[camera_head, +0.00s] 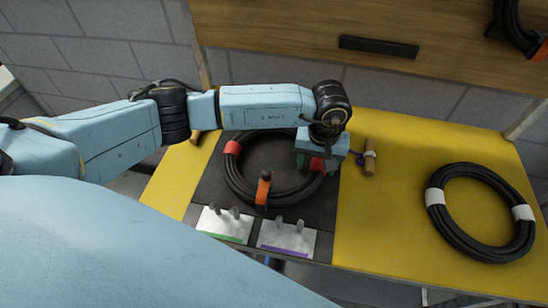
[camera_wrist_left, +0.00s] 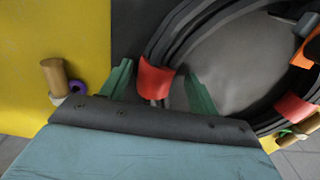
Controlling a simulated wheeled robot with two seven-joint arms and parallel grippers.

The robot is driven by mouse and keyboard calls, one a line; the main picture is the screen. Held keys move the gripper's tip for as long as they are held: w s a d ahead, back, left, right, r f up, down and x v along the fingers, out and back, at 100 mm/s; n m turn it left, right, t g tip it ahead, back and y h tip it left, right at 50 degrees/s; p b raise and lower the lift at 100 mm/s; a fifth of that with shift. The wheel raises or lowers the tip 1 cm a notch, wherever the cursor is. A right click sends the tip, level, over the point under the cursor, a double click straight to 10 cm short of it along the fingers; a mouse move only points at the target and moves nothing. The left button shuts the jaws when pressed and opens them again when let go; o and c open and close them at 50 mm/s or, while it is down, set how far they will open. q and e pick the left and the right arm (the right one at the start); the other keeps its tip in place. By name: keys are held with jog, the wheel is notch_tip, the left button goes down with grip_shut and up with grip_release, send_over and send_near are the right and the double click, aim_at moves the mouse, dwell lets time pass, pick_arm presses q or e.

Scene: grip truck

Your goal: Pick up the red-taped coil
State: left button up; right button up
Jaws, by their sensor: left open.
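The red-taped coil (camera_head: 292,194) is a black cable ring with red tape bands and an orange strap at its front. It lies on a dark mat on the yellow table. My left gripper (camera_head: 318,165) is over the coil's right side, at a red band. In the left wrist view, the open green fingers (camera_wrist_left: 158,90) stand on either side of a red band (camera_wrist_left: 155,77) on the coil (camera_wrist_left: 178,42). Whether they touch the cable, I cannot tell. My right gripper is not in view.
A white-taped black coil (camera_head: 480,246) lies at the right of the yellow table (camera_head: 400,225). A wooden-handled item (camera_head: 369,162) is just right of my gripper. Two white cards (camera_head: 287,238) with grey pegs lie in front. A wooden cabinet (camera_head: 300,20) with a dark handle is behind.

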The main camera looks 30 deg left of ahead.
pick_arm(q)
grip_shut()
jog(key=shift+r, duration=0.15)
jog(key=shift+w, duration=0.1)
